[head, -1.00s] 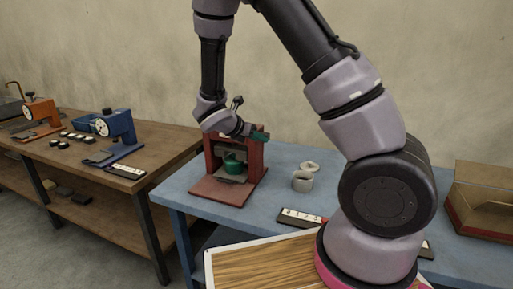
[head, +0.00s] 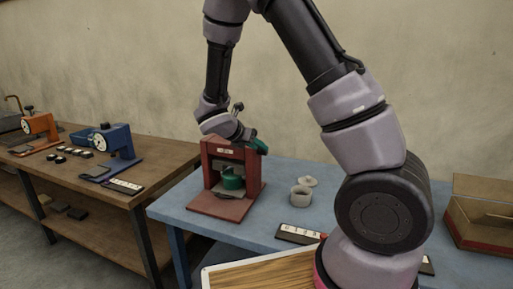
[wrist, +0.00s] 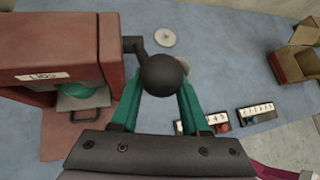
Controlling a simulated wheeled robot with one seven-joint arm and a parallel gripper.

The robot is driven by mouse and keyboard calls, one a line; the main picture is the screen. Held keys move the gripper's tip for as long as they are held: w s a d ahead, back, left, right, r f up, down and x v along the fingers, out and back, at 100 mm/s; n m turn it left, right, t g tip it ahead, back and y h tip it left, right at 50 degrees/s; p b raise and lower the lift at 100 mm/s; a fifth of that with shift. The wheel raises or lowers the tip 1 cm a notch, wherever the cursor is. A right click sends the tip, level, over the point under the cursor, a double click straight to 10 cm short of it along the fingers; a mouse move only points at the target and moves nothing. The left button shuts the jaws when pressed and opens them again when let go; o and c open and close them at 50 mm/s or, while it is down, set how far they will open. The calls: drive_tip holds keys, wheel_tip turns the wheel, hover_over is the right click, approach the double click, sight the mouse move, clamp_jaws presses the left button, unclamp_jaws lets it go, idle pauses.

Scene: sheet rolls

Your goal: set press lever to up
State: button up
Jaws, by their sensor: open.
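The red press (head: 212,172) stands on the blue table, with a green round piece (head: 233,181) inside its frame. In the wrist view the press (wrist: 60,50) fills the left side. The press lever (wrist: 165,74) shows there as a dark arm from the press's side, ending in a black ball knob. My gripper (wrist: 162,86) is open, its teal fingers on either side of the knob; I cannot tell whether they touch it. In the head view my gripper (head: 258,146) is at the press's upper right and the lever is hidden.
A whitish cup (head: 301,197) and a loose lid (head: 308,181) lie right of the press. A labelled strip (head: 298,234) is nearer the front edge. An open carton (head: 485,228) stands at the right. A wooden bench (head: 160,160) with other machines is at the left.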

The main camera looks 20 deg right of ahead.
drive_tip(key=shift+w+d+r, duration=0.25)
drive_tip(key=shift+w+r, duration=0.3)
drive_tip(key=shift+s+a+r, duration=0.3)
drive_tip(key=shift+s+a, duration=0.2)
drive_tip(key=shift+a, duration=0.05)
drive_tip(key=shift+s+a+r, duration=0.2)
drive_tip(key=shift+s+r, duration=0.05)
drive_tip(key=w+r+v, duration=0.1)
drive_tip(key=v, duration=0.8)
drive_tip(key=shift+s+r, duration=0.15)
drive_tip(key=shift+r, duration=0.35)
drive_tip(key=shift+d, duration=0.1)
